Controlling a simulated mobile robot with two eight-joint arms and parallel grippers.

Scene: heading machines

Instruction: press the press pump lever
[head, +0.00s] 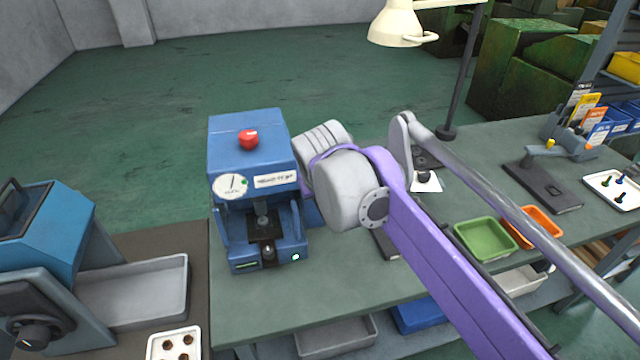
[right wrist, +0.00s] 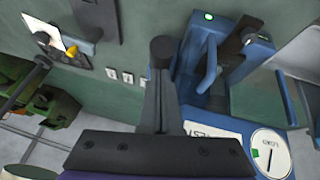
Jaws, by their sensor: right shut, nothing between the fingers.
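The blue press (head: 252,150) stands on the bench, with a red button (head: 249,138) on top and a round gauge (head: 231,186) on its front. It also shows upside down in the right wrist view (right wrist: 199,120). My right arm reaches to the press's right side, and its wrist hides part of that side in the head view. My right gripper (right wrist: 162,52) is shut and empty, its dark fingers close beside the press in the right wrist view. I cannot clearly make out the pump lever, or whether the fingers touch it. My left gripper is out of view.
A green tray (head: 485,241) and an orange tray (head: 541,226) lie right of my arm. A lamp (head: 402,24) overhangs the bench's back. A blue machine (head: 45,235) with a grey tray (head: 140,290) stands at the left. The bench front (head: 340,283) is clear.

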